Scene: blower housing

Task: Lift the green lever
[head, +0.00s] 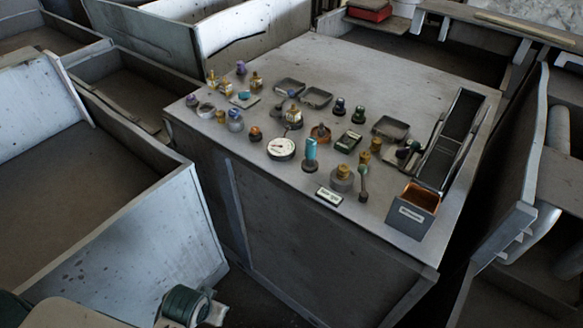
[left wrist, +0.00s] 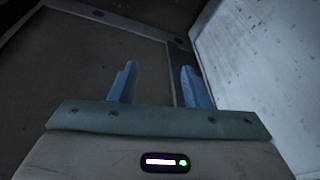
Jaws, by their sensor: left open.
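A control panel (head: 330,75) tops a grey cabinet and carries many small controls. A teal upright lever (head: 310,150) stands near the panel's front middle. I cannot tell for sure which is the green lever. My left gripper, with two blue fingers (left wrist: 160,86), is open and empty in the left wrist view. It is away from the panel, pointing toward a dark surface. My right gripper is not in view.
A white round gauge (head: 281,149) and a labelled box with an orange inside (head: 412,214) sit near the panel's front edge. An open bin (head: 125,255) stands left of the cabinet. The panel's back part is bare.

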